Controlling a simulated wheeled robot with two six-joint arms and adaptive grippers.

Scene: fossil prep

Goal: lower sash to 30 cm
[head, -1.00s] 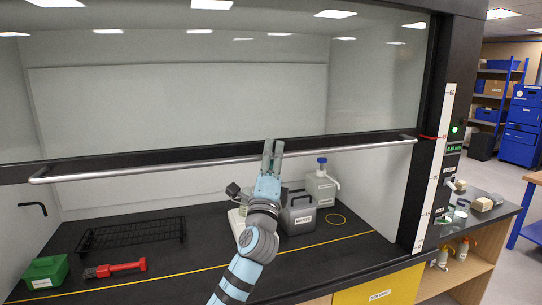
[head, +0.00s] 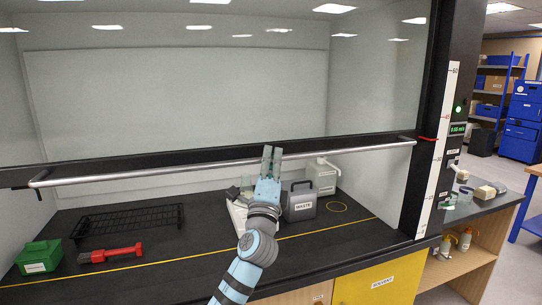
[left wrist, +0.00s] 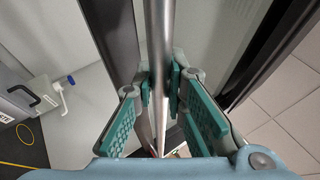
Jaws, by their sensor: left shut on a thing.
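The fume hood's glass sash (head: 180,95) is partly lowered, with a black bottom frame and a long silver handle bar (head: 190,164). My left gripper (head: 272,152) is shut on the bar near its middle. In the left wrist view its teal-padded fingers (left wrist: 160,88) sit on both sides of the bar (left wrist: 158,35). A white height scale (head: 437,150) stands on the right post. Its red pointer (head: 427,138) sits between the 45 and 30 marks, roughly midway. My right gripper is not in view.
Below the sash, the black worktop holds a green box (head: 39,257), a red tool (head: 110,253), a black rack (head: 128,225), a grey waste can (head: 299,205) and a white container (head: 322,178). A yellow line (head: 190,256) runs along the front. A green light (head: 458,109) glows on the right post.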

